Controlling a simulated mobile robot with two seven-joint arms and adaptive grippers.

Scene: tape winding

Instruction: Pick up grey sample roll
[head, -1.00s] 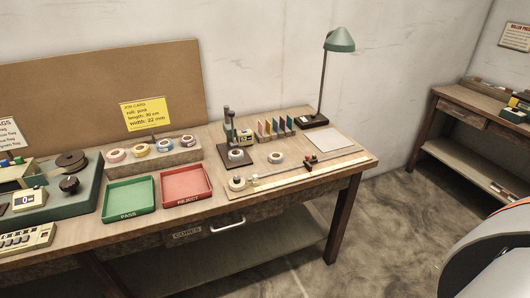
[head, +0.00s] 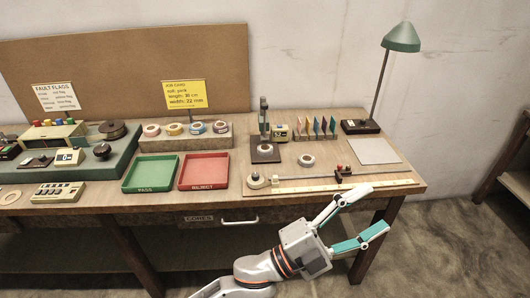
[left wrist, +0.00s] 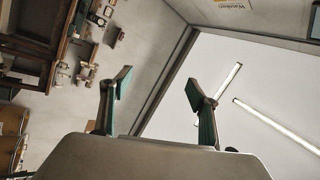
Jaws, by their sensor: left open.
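A pale grey-white roll (head: 306,160) lies flat and loose on the bench right of the dark stand, and another pale roll (head: 265,149) is on that stand. I cannot tell for sure which is the grey sample roll. My left gripper (head: 378,208) is open and empty at the bench's front right edge, well apart from the rolls. Its two green-padded fingers are spread in the left wrist view (left wrist: 158,78). My right gripper is not visible.
Green PASS tray (head: 151,172) and red REJECT tray (head: 204,171) stand centre. A ruler fixture (head: 310,179) with a sliding stop lies along the front right. Coloured upright cards (head: 318,127), a grey pad (head: 376,151) and a lamp (head: 400,38) are behind it.

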